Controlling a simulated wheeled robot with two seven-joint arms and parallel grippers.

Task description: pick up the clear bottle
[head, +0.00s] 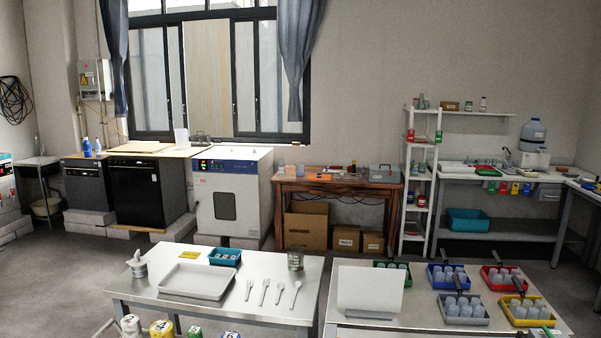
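No single clear bottle stands out. A see-through jar-like container (295,260) stands upright at the back right corner of the left steel table (225,304). Several pale, translucent bottle-like containers (453,275) stand in coloured trays on the right table (385,314). A small clear bottle (483,104) stands on the wall shelf at the back right. I cannot tell which of these the task names. Neither of my grippers is in view.
The left table holds a grey tray (198,282), a teal box (225,257) and loose cutlery. A white panel (371,291) stands on the right table. A narrow gap separates the tables. A white oven (231,193) and a wooden bench (338,186) stand behind, across open floor.

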